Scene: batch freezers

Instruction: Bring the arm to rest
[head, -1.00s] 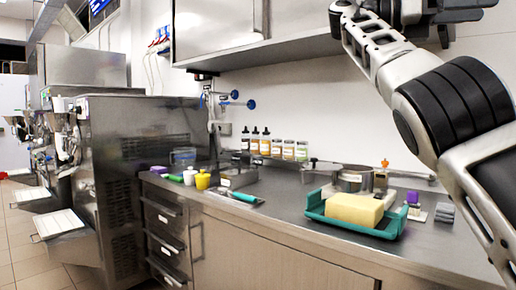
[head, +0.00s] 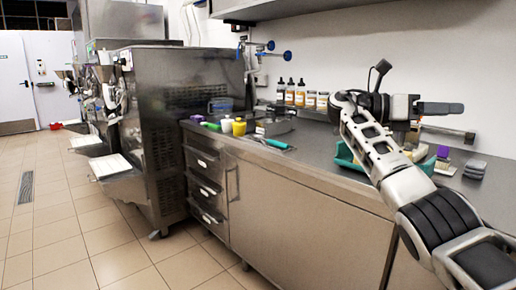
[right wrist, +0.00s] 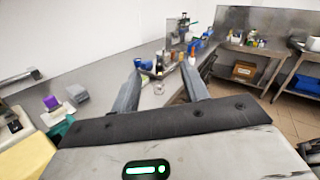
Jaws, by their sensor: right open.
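My right arm comes in from the lower right of the head view and reaches up in front of the counter. Its gripper (head: 452,108) points to the right, level with the back of the counter. In the right wrist view the two fingers of the right gripper (right wrist: 162,65) are spread apart, with nothing between them. My left gripper is not in view.
The steel counter (head: 310,165) lies behind my arm. My arm partly hides a teal tray (head: 343,156). A yellow block (right wrist: 25,152) shows in the wrist view. Purple and grey blocks (head: 475,168) sit at right. Tiled floor (head: 80,240) is clear at left.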

